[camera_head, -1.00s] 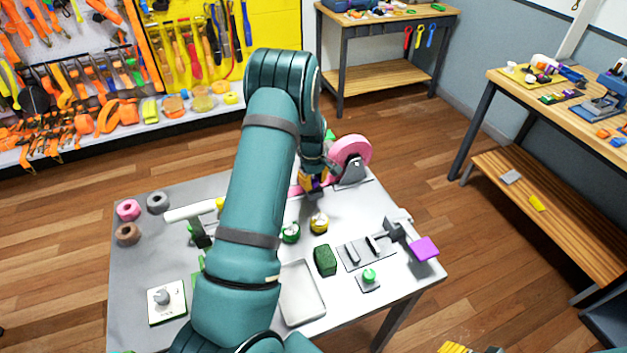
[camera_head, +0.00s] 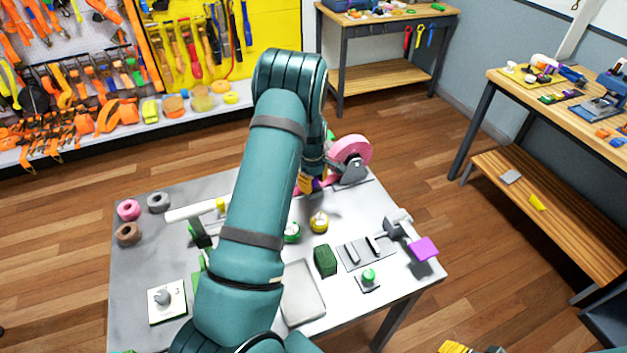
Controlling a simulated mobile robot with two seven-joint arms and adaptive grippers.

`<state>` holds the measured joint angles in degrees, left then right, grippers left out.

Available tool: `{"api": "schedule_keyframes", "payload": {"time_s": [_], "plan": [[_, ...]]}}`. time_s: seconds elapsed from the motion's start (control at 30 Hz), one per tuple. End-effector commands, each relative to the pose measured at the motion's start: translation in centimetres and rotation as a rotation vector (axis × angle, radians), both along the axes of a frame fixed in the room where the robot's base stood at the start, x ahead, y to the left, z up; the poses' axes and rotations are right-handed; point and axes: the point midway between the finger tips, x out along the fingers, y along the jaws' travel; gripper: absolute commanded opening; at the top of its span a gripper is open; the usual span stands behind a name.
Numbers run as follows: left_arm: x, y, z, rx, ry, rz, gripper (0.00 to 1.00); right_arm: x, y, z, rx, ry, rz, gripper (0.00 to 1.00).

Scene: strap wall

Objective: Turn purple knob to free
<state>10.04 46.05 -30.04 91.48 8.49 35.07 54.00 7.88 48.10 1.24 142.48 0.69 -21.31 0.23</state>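A flat purple piece (camera_head: 424,248) sits at the right edge of the grey table, on the end of a grey fixture (camera_head: 392,229). Its turn position cannot be read. My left gripper (camera_head: 312,184) is at the far side of the table, near the pink reel, well away from the flat purple piece. A small purple and yellow patch shows at its tip; I cannot tell what it belongs to. My forearm hides much of the gripper, so its opening is unclear. My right gripper is not clearly visible.
A pink reel (camera_head: 352,150) stands at the table's back. A dark green block (camera_head: 325,260), a green knob (camera_head: 369,276), a yellow round piece (camera_head: 319,222) and a grey tray (camera_head: 303,292) lie between my arm and the purple piece. Pink (camera_head: 128,210) and brown rolls (camera_head: 128,234) are left.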

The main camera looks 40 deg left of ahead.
Motion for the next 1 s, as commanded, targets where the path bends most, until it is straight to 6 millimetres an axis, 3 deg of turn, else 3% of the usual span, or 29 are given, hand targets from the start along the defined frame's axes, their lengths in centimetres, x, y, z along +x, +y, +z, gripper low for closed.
{"api": "schedule_keyframes", "payload": {"time_s": [0.47,1.0], "plan": [[0.2,0.1,0.9,0.004,-0.007,-0.001,0.64,0.0,0.0,0.0,0.0,0.0,0.0,0.55],[-0.1,0.1,10.5,0.003,-0.007,-0.001,0.64,0.0,0.0,0.0,0.0,0.0,0.0,0.55]]}}
